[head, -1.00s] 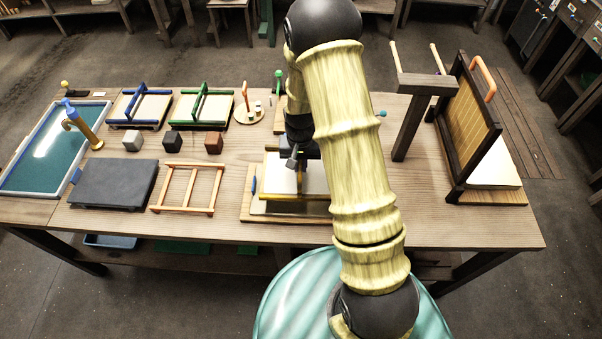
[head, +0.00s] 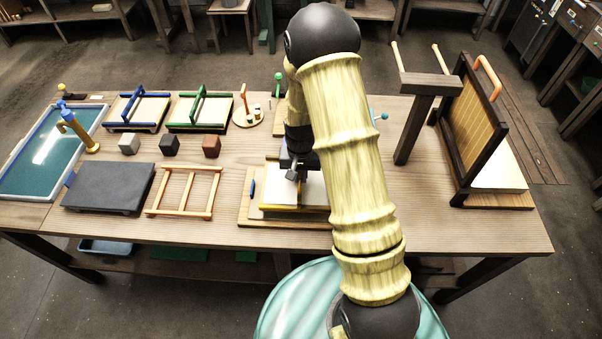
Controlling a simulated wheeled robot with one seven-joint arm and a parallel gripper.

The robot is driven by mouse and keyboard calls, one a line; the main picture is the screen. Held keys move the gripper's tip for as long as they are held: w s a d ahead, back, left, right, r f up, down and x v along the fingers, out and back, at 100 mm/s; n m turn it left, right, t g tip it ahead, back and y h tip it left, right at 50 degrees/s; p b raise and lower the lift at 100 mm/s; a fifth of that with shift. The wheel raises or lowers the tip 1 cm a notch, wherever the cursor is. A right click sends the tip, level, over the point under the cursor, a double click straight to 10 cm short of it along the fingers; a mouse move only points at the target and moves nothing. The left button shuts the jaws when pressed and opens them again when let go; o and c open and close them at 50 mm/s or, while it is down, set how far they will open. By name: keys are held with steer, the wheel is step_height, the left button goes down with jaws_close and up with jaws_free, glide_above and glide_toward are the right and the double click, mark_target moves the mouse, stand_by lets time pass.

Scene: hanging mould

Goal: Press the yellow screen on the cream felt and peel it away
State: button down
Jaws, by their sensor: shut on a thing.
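The yellow screen (head: 285,207) is flat and pale with a yellow front edge. It lies low over a wooden board (head: 246,212) at the front middle of the table. My gripper (head: 296,176) is above the screen, shut on its handle. The handle is mostly hidden by the gripper, and my arm covers the screen's right part. The cream felt cannot be made out apart from the pale screen. I cannot tell whether the screen touches what is under it.
A blue-handled screen (head: 137,108) and a green-handled screen (head: 200,110) lie at the back left. A dark slab (head: 108,187), an orange rack (head: 185,192) and a water vat (head: 45,155) are left. A hanging mould (head: 474,120) stands over a pale slab (head: 503,167) at right.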

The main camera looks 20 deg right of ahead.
steer(key=shift+f+b, duration=1.05)
steer(key=shift+f, duration=0.65)
steer(key=shift+s+f+b, duration=0.1)
steer(key=shift+f+b, duration=0.35)
steer(key=shift+f, duration=0.4)
stand_by(1.4)
steer(key=shift+r+p, duration=0.3)
steer(key=shift+r, duration=0.1)
steer(key=shift+r, duration=0.35)
steer(key=shift+r+p, duration=0.6)
steer(key=shift+p, duration=0.1)
steer(key=shift+r+p, duration=2.75)
steer(key=shift+r, duration=0.75)
steer(key=shift+r, duration=0.1)
